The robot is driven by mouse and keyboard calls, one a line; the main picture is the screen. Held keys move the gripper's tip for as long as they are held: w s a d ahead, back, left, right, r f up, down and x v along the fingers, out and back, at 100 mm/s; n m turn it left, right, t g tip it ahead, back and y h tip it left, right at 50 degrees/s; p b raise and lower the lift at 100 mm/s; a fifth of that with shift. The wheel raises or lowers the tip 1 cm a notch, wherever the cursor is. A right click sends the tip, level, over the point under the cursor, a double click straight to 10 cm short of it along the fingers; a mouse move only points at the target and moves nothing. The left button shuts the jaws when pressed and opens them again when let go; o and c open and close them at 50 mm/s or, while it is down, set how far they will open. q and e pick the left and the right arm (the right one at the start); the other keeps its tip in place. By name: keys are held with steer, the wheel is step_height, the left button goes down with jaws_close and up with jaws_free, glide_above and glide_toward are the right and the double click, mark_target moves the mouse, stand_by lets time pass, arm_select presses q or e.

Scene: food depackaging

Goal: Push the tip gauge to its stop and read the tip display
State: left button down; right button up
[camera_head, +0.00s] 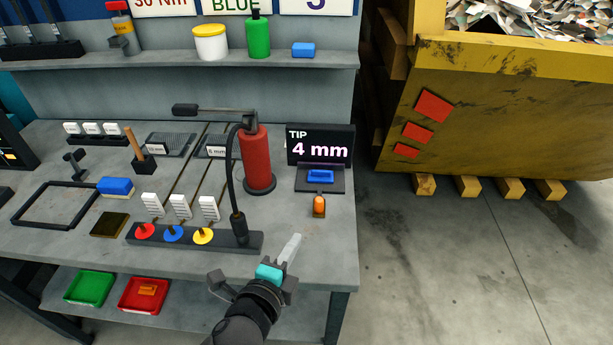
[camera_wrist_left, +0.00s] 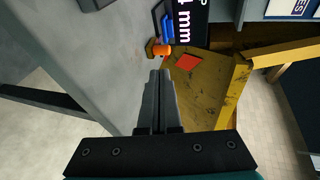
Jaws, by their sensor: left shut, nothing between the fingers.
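The black tip display (camera_head: 320,145) stands at the right end of the bench and reads "TIP 4 mm". It shows partly, turned sideways, in the left wrist view (camera_wrist_left: 191,25). A blue block (camera_head: 320,176) lies on the dark base in front of the display. An orange piece (camera_head: 319,206) sits just in front of that base, and it shows in the left wrist view (camera_wrist_left: 161,50). I cannot tell which part is the gauge's slider. My left gripper (camera_head: 296,239) is shut and empty near the bench's front edge, apart from the orange piece and pointing towards it.
A red cylinder (camera_head: 256,160) with a black hose stands left of the display. A dark strip (camera_head: 240,241) with red, blue and yellow discs lies left of my gripper. A yellow skip (camera_head: 480,110) stands right of the bench. The bench surface around the orange piece is clear.

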arm_select(q)
steer(key=shift+a, duration=0.1)
steer(key=s+a+f+n+g+y, duration=0.2)
steer(key=s+a+n+g+y, duration=0.25)
steer(key=a+n, duration=0.4)
steer(key=s+a+f+n+g, duration=0.25)
steer(key=s+n+g, duration=0.35)
steer(key=s+n, duration=0.65)
steer(key=s+f+m+g+b, duration=0.1)
steer(key=s+f+b, duration=0.15)
steer(key=f, duration=1.05)
steer(key=s+f+m+b, duration=0.1)
steer(key=f+b, duration=0.2)
steer(key=f, duration=1)
steer(key=s+a+f+g+b, duration=0.1)
steer(key=s+f+b, duration=0.1)
steer(key=s+f, duration=0.5)
steer(key=s+a+f+b, duration=0.1)
steer(key=s+f+b, duration=0.2)
steer(key=s+f, duration=0.5)
step_height(320, 180, down, 6)
steer(key=shift+s+a+r+g+h, duration=0.2)
steer(key=shift+a+r+g+h, duration=0.05)
steer(key=shift+g+h, duration=0.1)
arm_select(e)
step_height(320, 180, down, 11)
